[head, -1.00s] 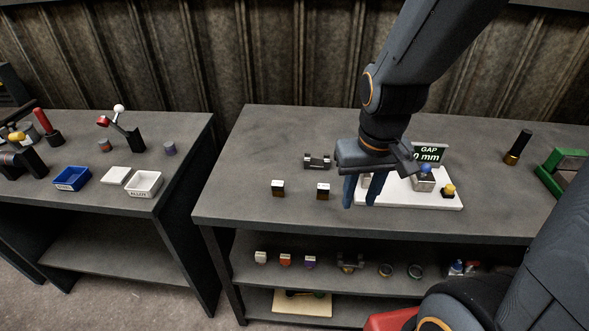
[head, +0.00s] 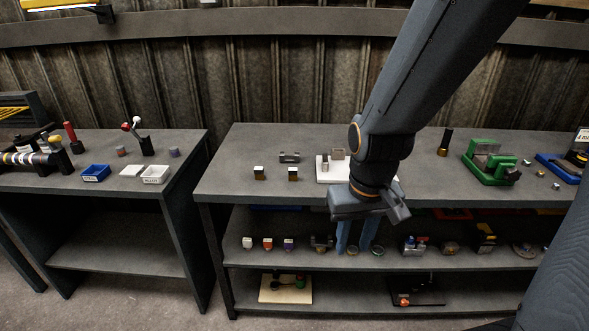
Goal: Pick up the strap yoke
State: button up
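I cannot tell for sure which part is the strap yoke. One yoke-like part (head: 321,243), dark with upright ears, stands on the upper shelf under the table. A grey metal piece with two raised ends (head: 289,157) lies on the tabletop. My gripper (head: 355,250) hangs at the front of the table with its two blue fingers down and apart, and nothing shows between them. The fingers are just right of the dark part, in front of two ring-like parts (head: 378,250), one partly hidden.
The tabletop (head: 225,180) holds two small dark blocks with white tops (head: 260,172), a white board (head: 325,172) and a green vise-like fixture (head: 490,163). White, red and purple-marked pieces (head: 268,243) stand left on the shelf. A lower shelf holds a wooden board (head: 285,288).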

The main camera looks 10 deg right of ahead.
aim_at(286, 160)
jog(key=z, duration=0.5)
jog(key=i, duration=0.95)
